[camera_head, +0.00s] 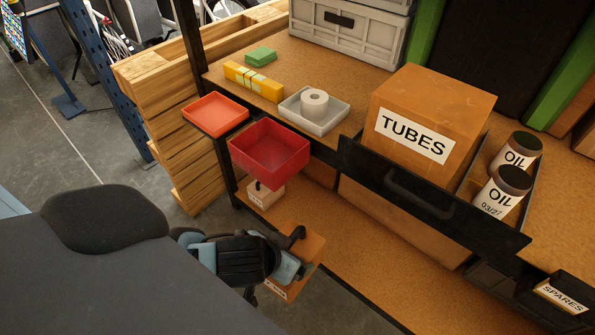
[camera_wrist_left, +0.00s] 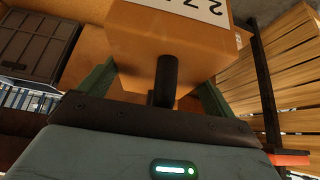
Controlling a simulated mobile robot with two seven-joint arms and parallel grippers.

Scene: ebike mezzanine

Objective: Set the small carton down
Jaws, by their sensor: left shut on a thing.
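The small carton (camera_head: 309,247) is brown with a white label. In the head view my left gripper (camera_head: 288,262) covers part of it, near the front edge of the lower shelf. In the left wrist view the carton (camera_wrist_left: 160,42) sits between the two green fingers of the gripper (camera_wrist_left: 157,82), with part of its label and number showing. The gripper is shut on it. I cannot tell whether the carton's underside touches the shelf. My right gripper is not in view.
The lower shelf (camera_head: 375,285) has a wide bare stretch to the right. A small labelled box (camera_head: 266,196) stands on it at the back left. Above hang a red bin (camera_head: 268,152) and an open drawer (camera_head: 425,200) with a TUBES box (camera_head: 430,112) and OIL cans (camera_head: 500,190).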

